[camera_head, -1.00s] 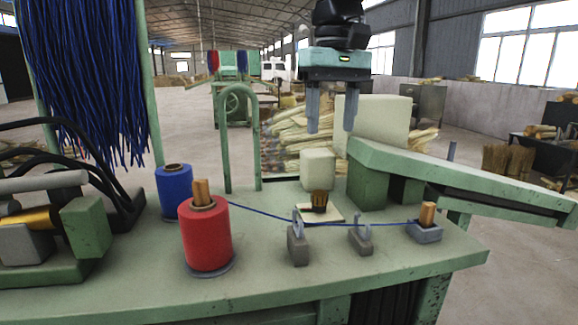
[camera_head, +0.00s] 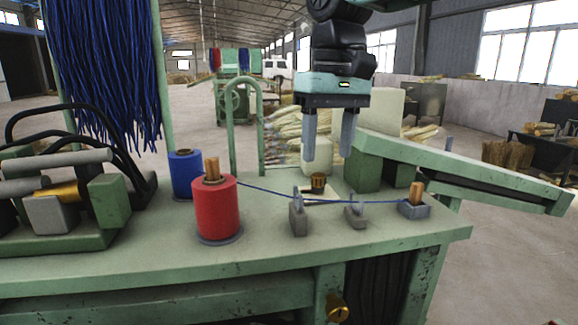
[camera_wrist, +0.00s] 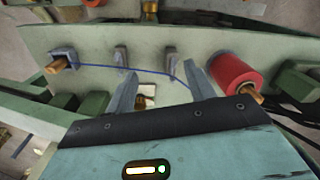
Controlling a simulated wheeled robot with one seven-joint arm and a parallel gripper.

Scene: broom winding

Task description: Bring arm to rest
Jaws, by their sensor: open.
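My gripper (camera_head: 329,157) points down above the green workbench (camera_head: 270,262), its two grey fingers spread apart with nothing between them. In the head view it hangs over the back half of the bench, above the small brown-topped piece (camera_head: 318,182) on a pale plate. The wrist view also shows my gripper (camera_wrist: 162,92) with both fingers apart. A red spool (camera_head: 217,208) stands on the bench to the left, and a blue thread (camera_head: 280,197) runs from near it past two grey guides to a grey holder (camera_head: 414,208) with a wooden peg.
A blue spool (camera_head: 186,174) stands behind the red one. A green sloped chute (camera_head: 450,165) extends to the right. A green hoop (camera_head: 231,125) rises at the back. Blue strands (camera_head: 100,75) hang at left, above a clamp-like machine (camera_head: 65,205). The front bench top is clear.

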